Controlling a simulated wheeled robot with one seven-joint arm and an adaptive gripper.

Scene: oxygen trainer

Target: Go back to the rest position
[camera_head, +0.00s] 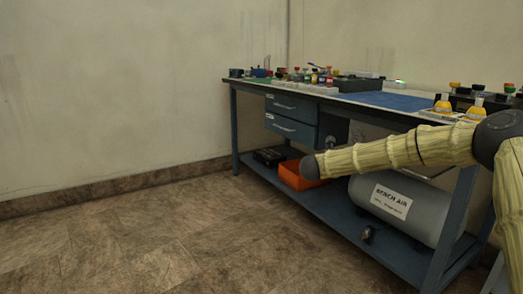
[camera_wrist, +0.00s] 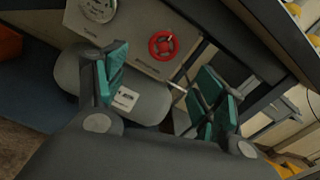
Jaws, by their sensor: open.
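My gripper (camera_wrist: 160,97) shows in the wrist view with its two green-padded fingers spread apart and nothing between them. Behind the fingers are a grey tank (camera_wrist: 150,98) with a white label and a panel with a red handwheel (camera_wrist: 163,45). In the head view my arm, in a pale yellow ribbed cover, reaches leftward from the right edge, in front of the workbench (camera_head: 235,120). My gripper is not clearly visible in the head view. The tank, labelled BENCH AIR (camera_head: 425,208), lies on the bench's lower shelf, partly behind my arm.
The bench top carries a blue mat (camera_head: 390,101), several small coloured items and yellow-topped fittings (camera_head: 442,105). An orange bin (camera_head: 297,175) and a black case (camera_head: 268,157) sit on the lower shelf. The tiled floor (camera_head: 130,235) to the left is clear up to the wall.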

